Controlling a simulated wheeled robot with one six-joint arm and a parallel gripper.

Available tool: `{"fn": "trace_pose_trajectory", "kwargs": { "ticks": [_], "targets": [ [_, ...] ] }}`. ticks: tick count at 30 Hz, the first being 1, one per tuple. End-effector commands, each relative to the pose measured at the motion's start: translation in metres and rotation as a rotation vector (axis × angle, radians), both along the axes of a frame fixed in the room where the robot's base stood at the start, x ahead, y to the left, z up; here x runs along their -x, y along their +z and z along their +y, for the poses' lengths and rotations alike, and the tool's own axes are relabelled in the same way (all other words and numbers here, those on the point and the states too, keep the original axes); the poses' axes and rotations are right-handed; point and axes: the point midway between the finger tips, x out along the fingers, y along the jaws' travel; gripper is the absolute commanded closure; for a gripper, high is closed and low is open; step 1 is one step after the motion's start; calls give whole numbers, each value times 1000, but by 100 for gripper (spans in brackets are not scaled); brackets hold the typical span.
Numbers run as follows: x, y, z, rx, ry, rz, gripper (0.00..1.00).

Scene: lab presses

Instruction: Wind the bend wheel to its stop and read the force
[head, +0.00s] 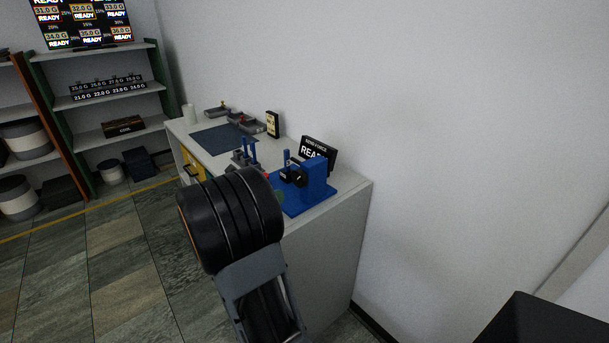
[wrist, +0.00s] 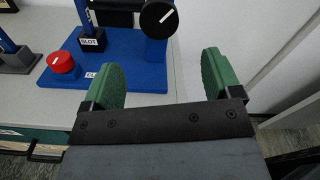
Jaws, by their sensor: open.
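A blue press (head: 318,180) stands at the near end of the bench, and its blue base shows in the wrist view (wrist: 140,82). A black wheel (wrist: 160,18) with a white line mark sits on it at the top of the wrist view. The line slants up to the right. My gripper (wrist: 163,78) has two green fingers, open and empty, just in front of the base and short of the wheel. In the head view my arm hides most of it. A dark display (head: 318,154) behind the press reads READY; no force number is legible.
A red knob (wrist: 62,65) and posts labelled SLOT (wrist: 90,42) stand left of the wheel. The bench (head: 350,190) also holds a dark mat (head: 222,139), grey trays (head: 250,124) and a small black device (head: 273,124). A white wall runs close along the right.

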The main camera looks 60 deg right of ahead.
Motion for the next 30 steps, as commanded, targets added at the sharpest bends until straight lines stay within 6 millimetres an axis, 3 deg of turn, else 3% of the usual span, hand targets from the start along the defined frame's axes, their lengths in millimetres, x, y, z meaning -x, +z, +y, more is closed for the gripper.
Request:
{"fn": "trace_pose_trajectory", "kwargs": {
  "ticks": [18,24,30],
  "targets": [
    [33,1,-102,9,1,16,16],
    [39,1,-121,8,3,15,16],
    [41,1,-128,8,4,15,16]
  ]
}}
